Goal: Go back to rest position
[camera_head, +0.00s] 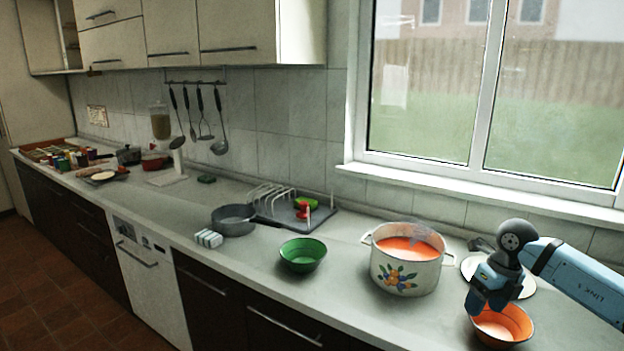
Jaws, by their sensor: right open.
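My right gripper (485,305) comes in from the right on a blue arm and points down over the orange bowl (518,325) on the counter. It is open, and I see nothing held in it. I cannot tell whether its fingers touch the bowl's rim. A white enamel pot (405,278) with a painted fruit design and orange-red contents stands just left of the gripper. A green bowl (303,257) stands left of the pot. My left gripper is not in view.
A white round plate or lid (527,287) lies partly behind my right gripper. A grey pan (233,218), a dish rack (272,197) and a striped block (208,239) stand further left. The counter (340,285) is clear between the green bowl and the pot. The window sill (480,192) runs behind.

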